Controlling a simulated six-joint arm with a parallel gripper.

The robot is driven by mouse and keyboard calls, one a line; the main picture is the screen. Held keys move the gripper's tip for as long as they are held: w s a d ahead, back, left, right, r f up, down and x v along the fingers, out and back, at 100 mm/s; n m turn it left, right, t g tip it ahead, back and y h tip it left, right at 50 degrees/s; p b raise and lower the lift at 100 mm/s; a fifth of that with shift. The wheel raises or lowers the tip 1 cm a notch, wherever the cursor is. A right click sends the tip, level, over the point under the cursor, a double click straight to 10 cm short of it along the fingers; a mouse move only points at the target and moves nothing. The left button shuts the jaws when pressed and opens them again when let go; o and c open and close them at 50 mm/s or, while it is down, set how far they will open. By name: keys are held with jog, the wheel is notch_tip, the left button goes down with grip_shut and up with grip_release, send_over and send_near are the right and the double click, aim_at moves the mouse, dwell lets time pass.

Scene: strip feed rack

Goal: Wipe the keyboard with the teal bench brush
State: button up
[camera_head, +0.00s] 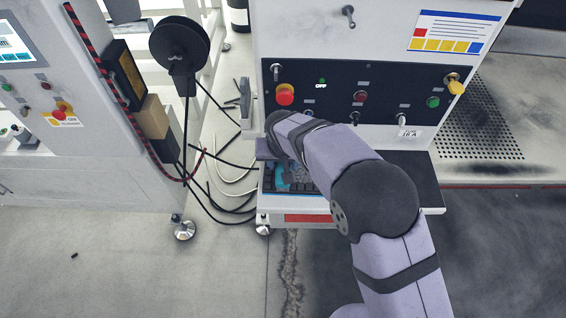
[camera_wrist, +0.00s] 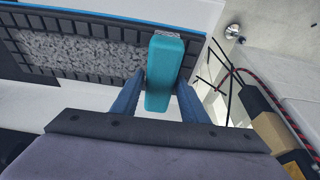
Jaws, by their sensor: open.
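The teal bench brush (camera_wrist: 165,70) lies at the right end of the keyboard in the wrist view, its handle pointing toward me and its pale bristle end at the far side. In the head view a bit of the brush (camera_head: 281,176) shows beside my arm. My gripper (camera_wrist: 161,84) is open, with its two blue fingers on either side of the brush handle. I cannot tell whether either finger touches it. The dark keyboard (camera_wrist: 25,25) has a wide patch of grey dust (camera_wrist: 80,52) over its keys. In the head view my arm hides most of the keyboard (camera_head: 268,187).
The keyboard rests on a shelf (camera_head: 412,180) below a control panel (camera_head: 388,88) with buttons and a red knob (camera_head: 285,95). Loose cables (camera_head: 225,185) hang at the left, near a second machine (camera_head: 45,100). The right part of the shelf is bare.

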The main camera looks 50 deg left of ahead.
jog(key=shift+r, duration=0.35)
dwell(0.3)
jog(key=c, duration=0.7)
jog(key=shift+c, duration=0.2)
jog(key=shift+w+d+f, duration=0.15)
jog(key=shift+w+d, duration=1.45)
jog(key=shift+d, duration=0.05)
jog(key=shift+w+d+p, duration=0.4)
jog(key=shift+w+d, duration=1.05)
jog(key=shift+d, duration=0.1)
jog(key=shift+w+d, duration=0.1)
